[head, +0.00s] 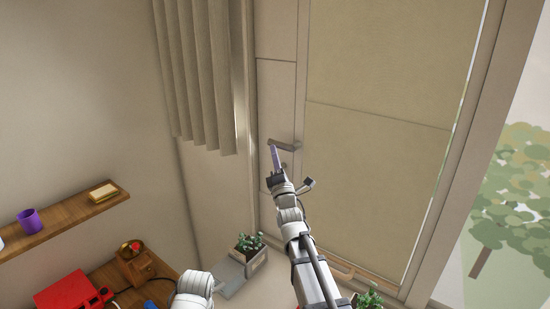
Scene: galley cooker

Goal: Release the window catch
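The window catch (286,146) is a small grey-brown lever on the upright window frame, in the upper middle of the head view. It lies nearly level, tilted slightly down to the right. My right gripper (275,158) reaches up from below, and its purple-grey fingertips overlap the catch's left end. I cannot tell whether they touch it, or whether the fingers are open or shut, since they show edge-on. Part of my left arm shows at the bottom edge; its gripper is not in view.
A pale blind or panel (385,80) fills the window right of the catch. A pleated curtain (200,75) hangs to the left. Potted plants (250,245) stand below. A wooden shelf (70,222) holds a purple cup (30,221); a red appliance (72,292) stands lower left.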

